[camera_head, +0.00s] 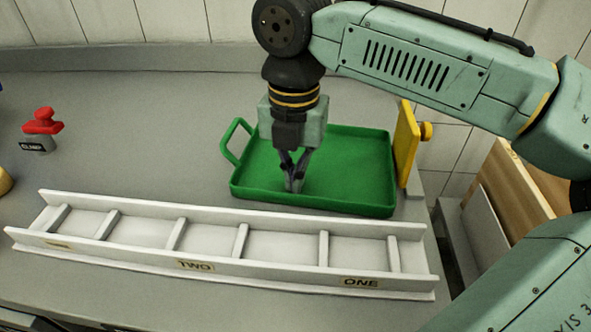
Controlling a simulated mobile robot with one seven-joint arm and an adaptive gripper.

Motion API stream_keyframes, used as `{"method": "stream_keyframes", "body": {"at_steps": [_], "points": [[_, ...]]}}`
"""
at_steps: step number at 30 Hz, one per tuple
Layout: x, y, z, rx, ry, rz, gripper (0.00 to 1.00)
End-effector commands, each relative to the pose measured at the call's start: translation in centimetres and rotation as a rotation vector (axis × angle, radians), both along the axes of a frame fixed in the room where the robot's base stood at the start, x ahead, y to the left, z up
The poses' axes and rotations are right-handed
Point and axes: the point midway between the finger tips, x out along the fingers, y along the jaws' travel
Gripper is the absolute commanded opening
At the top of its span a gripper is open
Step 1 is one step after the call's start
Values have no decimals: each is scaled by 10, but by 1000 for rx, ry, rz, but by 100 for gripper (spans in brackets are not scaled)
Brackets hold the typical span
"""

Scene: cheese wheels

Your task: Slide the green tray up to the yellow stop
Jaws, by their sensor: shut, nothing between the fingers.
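The green tray (350,163) lies flat on the grey counter, with a raised rim and a loop handle on its left end. It looks empty. The yellow stop (405,142) stands upright at the tray's right end, with a yellow knob on its far side. The tray's right rim is very close to the stop; I cannot tell whether they touch. My gripper (294,186) is shut and empty, pointing down inside the tray's outline, left of its middle. I cannot tell whether the fingertips touch the tray floor. My gripper hides part of the tray's back rim and floor.
A long white rack (215,244) with divided compartments, labelled ONE and TWO, lies in front of the tray. A red-topped clamp (42,127) stands at the left. The counter between clamp and tray is clear. A wooden box (515,180) is beyond the counter's right edge.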

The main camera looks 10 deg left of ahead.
Motion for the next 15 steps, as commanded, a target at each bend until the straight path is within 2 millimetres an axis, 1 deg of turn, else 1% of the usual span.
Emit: {"method": "stream_keyframes", "body": {"at_steps": [4, 9, 15], "points": [[-1, 1, 1, 1, 1, 2, 0], [-12, 3, 3, 3, 5, 6, 0], [-19, 4, 1, 1, 1, 2, 0]]}}
